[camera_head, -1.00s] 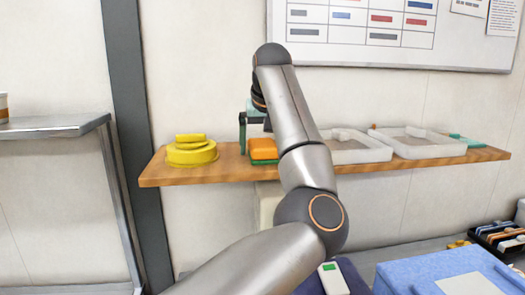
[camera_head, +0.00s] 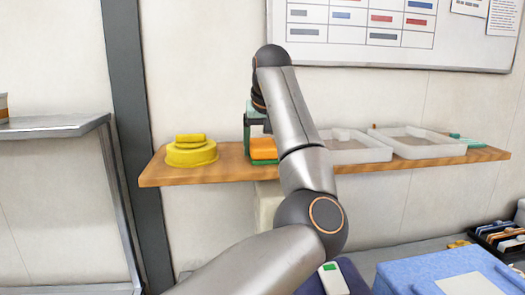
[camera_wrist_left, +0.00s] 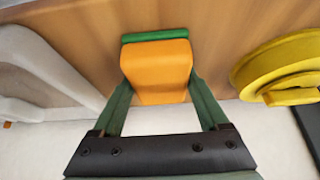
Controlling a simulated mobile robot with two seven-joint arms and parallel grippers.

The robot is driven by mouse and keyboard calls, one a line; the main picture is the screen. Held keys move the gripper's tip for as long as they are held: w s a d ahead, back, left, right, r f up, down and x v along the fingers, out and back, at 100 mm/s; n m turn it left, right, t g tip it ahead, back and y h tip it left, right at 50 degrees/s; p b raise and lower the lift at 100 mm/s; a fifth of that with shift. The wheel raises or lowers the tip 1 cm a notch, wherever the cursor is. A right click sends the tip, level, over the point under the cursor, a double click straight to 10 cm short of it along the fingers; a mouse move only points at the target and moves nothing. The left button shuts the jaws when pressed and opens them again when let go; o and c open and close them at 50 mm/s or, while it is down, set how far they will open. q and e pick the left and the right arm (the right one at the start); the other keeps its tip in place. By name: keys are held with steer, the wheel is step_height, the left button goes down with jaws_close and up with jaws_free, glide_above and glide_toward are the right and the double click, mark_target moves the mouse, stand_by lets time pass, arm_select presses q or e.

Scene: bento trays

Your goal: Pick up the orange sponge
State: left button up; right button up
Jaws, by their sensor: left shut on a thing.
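The orange sponge (camera_head: 263,148) is on the wooden shelf, with a green piece (camera_head: 262,162) along its lower edge. In the left wrist view the sponge (camera_wrist_left: 157,70) sits between the two green fingers of my left gripper (camera_wrist_left: 156,85), and the green strip (camera_wrist_left: 155,35) shows at its far end. The left gripper (camera_head: 252,140) is shut on the sponge. My left arm hides part of the gripper and the shelf in the head view. My right gripper is not in view.
A yellow round container (camera_head: 191,153) with a yellow block on its lid stands left on the wooden shelf (camera_head: 165,178). White trays (camera_head: 360,150) and (camera_head: 420,143) stand to the right, with a teal item (camera_head: 466,140) beyond. A blue box (camera_head: 420,278) is at lower right.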

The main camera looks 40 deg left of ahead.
mark_target(262, 140)
arm_select(q)
steer(key=shift+c, duration=1)
steer(key=shift+r, duration=0.1)
steer(key=shift+r, duration=0.5)
step_height(262, 140, up, 3)
steer(key=shift+d+r, duration=0.1)
steer(key=s+d+r, duration=0.5)
steer(key=d+r, duration=0.4)
steer(key=d, duration=0.3)
steer(key=shift+s+d+b, duration=0.25)
steer(key=shift+s+b, duration=0.05)
steer(key=shift+s, duration=0.1)
steer(key=shift+r, duration=0.1)
